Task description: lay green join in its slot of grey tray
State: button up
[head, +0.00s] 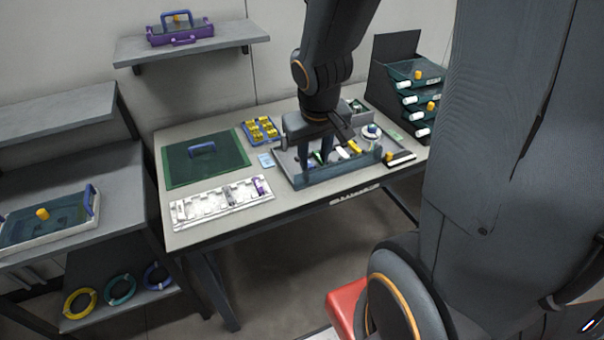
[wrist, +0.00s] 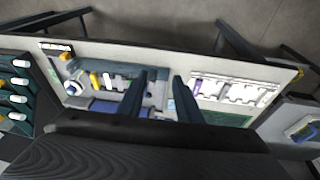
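A pale grey slotted tray (head: 207,209) lies along the table's front edge. A purple piece (head: 259,186) and a small grey piece (head: 229,196) sit in it; other slots look empty. The tray also shows in the wrist view (wrist: 240,101). A small green piece (head: 318,157), probably the green join, shows partly behind my gripper's fingers in a blue-grey bin (head: 338,173). My gripper (head: 315,161) points down over the left part of this bin. In the wrist view its fingers (wrist: 162,76) are apart with nothing visible between them.
White and yellow pieces and a round white item (head: 371,132) are in or beside the bin. A yellow-filled blue box (head: 261,130) and a green mat (head: 205,163) lie further left. Stacked green trays (head: 416,97) stand at the right. Table between mat and slotted tray is clear.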

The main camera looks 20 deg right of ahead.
jog(key=s+a+g+y, duration=0.1)
jog(key=s+a, duration=0.4)
jog(key=shift+s+a+r, duration=0.35)
jog(key=shift+r, duration=0.05)
jog(key=shift+f+g+b, duration=0.3)
jog(key=shift+f+b, duration=0.55)
jog(key=shift+f, duration=0.1)
dwell(0.5)
